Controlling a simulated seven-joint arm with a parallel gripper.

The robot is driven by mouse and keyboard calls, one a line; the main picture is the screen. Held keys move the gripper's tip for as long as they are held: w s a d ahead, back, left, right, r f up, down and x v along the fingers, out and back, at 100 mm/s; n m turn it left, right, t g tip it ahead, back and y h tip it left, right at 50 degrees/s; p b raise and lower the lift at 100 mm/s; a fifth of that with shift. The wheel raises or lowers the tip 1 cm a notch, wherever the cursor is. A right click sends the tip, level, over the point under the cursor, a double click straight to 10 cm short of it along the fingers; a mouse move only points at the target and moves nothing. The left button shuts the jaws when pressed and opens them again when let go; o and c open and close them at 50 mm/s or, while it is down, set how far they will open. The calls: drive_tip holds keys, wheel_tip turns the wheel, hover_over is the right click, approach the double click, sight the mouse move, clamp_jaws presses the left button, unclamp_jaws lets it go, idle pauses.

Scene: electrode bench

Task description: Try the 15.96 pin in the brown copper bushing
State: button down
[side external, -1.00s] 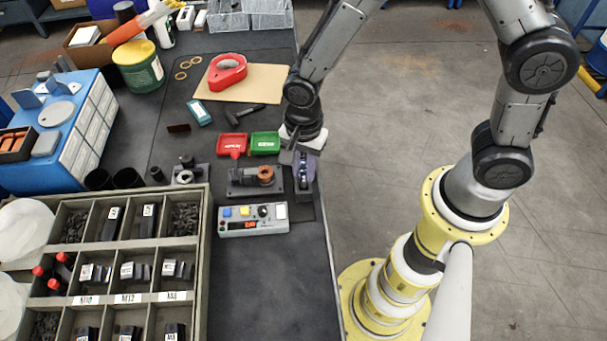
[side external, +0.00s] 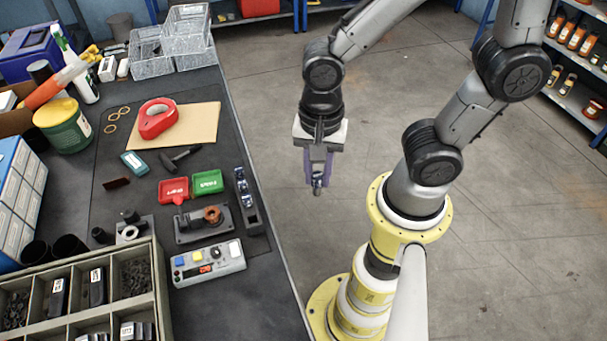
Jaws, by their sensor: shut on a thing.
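The brown copper bushing (side external: 212,214) sits in a dark grey fixture block (side external: 190,231) on the bench, its bore facing up. A dark narrow rack (side external: 250,217) with several shiny metal pins (side external: 241,183) stands just right of it. My gripper (side external: 318,178) points down with purple fingers shut on a small metallic pin (side external: 317,188), whose lower end shows below the fingertips. It is right of the rack and bushing, apart from both, and appears over the floor past the bench edge. The pin's size marking cannot be read.
A red tray (side external: 173,190) and green tray (side external: 207,183) lie behind the bushing. A control box (side external: 208,265) with coloured buttons is in front. A grey stand with a ring (side external: 131,231) is left. A compartment crate (side external: 80,280) fills the front left.

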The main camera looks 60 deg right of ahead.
drive_tip(key=shift+r, duration=0.1)
idle(0.3)
drive_tip(key=w+a, duration=0.4)
drive_tip(key=w, duration=0.6)
drive_tip(key=w+a, duration=0.4)
drive_tip(key=w, duration=0.6)
drive_tip(key=shift+w+a+f, duration=0.1)
drive_tip(key=shift+w+f, duration=0.2)
drive_tip(key=shift+f, duration=1.1)
drive_tip(key=shift+w+a+f, duration=0.1)
drive_tip(key=shift+w+f, duration=0.2)
drive_tip(key=shift+f, duration=1.15)
drive_tip(key=shift+w+a+f, duration=0.1)
drive_tip(key=shift+w+f, duration=0.2)
drive_tip(key=shift+f, duration=1.1)
drive_tip(key=shift+f, duration=1.85)
